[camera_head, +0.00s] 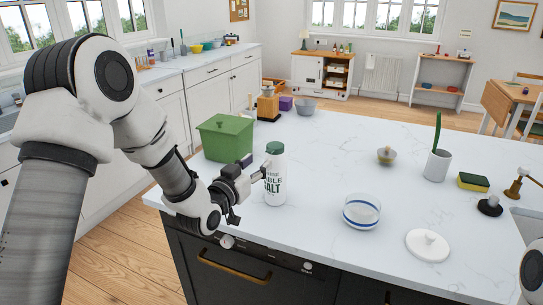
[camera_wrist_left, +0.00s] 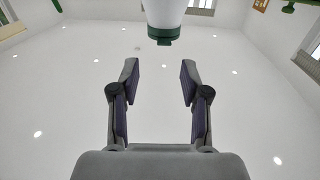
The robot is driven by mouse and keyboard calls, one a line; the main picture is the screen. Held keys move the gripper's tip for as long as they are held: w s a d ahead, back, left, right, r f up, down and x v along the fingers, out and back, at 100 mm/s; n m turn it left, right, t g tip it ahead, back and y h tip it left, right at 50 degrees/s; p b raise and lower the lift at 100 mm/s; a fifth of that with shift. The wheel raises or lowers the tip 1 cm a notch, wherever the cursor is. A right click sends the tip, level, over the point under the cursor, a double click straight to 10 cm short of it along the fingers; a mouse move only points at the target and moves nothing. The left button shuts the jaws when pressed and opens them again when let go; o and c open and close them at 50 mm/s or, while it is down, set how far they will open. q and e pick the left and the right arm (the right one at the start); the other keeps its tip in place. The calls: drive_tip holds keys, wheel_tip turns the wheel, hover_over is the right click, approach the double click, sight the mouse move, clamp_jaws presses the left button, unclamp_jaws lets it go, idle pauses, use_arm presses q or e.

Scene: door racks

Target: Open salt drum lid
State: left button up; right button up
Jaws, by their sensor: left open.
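The salt drum (camera_head: 275,182) stands upright near the left edge of the white counter. It is a white container with green "TABLE SALT" lettering and a green lid (camera_head: 275,148), which looks closed. My left gripper (camera_head: 255,178) is at the drum's left side, below the lid, in the head view. In the left wrist view the gripper (camera_wrist_left: 160,70) is open with nothing between its fingers. The drum's white body (camera_wrist_left: 165,12) and green lid (camera_wrist_left: 164,37) show beyond the fingertips at the top. My right gripper is not in view.
A green box (camera_head: 225,140) stands behind my left gripper. The counter just right of the drum is clear.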

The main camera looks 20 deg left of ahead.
sight(268, 152)
use_arm(q)
drive_tip(key=w+p, duration=0.1)
drive_tip(key=w, duration=0.5)
drive_tip(key=shift+p, duration=0.35)
drive_tip(key=shift+w+d+f, duration=0.15)
drive_tip(key=shift+w+d, duration=0.05)
drive_tip(key=shift+w, duration=0.05)
clamp_jaws()
